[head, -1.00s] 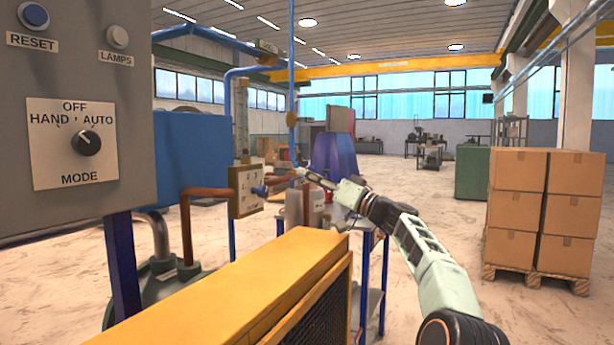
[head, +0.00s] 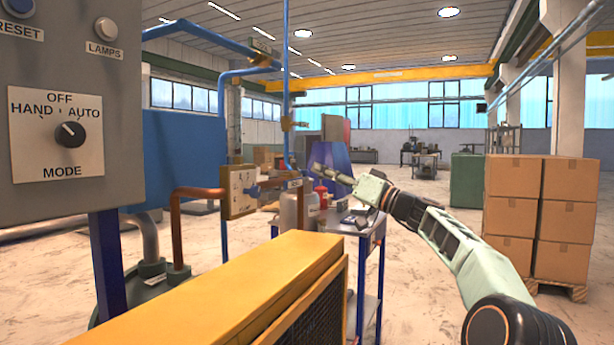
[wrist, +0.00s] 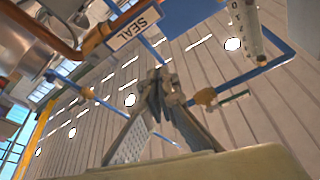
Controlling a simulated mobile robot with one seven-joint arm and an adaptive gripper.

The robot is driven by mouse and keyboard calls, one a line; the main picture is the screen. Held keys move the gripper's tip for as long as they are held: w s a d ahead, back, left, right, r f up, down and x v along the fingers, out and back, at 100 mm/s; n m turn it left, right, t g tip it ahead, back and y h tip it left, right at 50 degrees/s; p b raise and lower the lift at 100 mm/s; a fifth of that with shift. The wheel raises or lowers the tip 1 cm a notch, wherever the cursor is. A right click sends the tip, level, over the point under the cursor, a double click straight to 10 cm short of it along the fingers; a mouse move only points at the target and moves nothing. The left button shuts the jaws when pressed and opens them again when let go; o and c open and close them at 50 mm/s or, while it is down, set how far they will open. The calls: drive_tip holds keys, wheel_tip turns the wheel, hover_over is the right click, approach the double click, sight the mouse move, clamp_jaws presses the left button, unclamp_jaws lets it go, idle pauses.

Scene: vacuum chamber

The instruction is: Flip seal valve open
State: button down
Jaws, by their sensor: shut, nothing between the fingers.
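The SEAL label (wrist: 133,27) shows at the top of the wrist view, beside a copper pipe and a brass-coloured fitting (wrist: 97,38). In the head view a small white label (head: 294,184) sits at the right end of the copper pipe, too small to read.
A blue cart (head: 372,235) with a grey cylinder and a red bottle (head: 321,193) is below my arm. A yellow cabinet (head: 225,300) fills the front. Stacked cartons (head: 512,215) stand right.

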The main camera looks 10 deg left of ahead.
drive_tip(key=shift+v, duration=1.85)
drive_tip(key=shift+w+d, duration=0.1)
drive_tip(key=shift+w, duration=0.15)
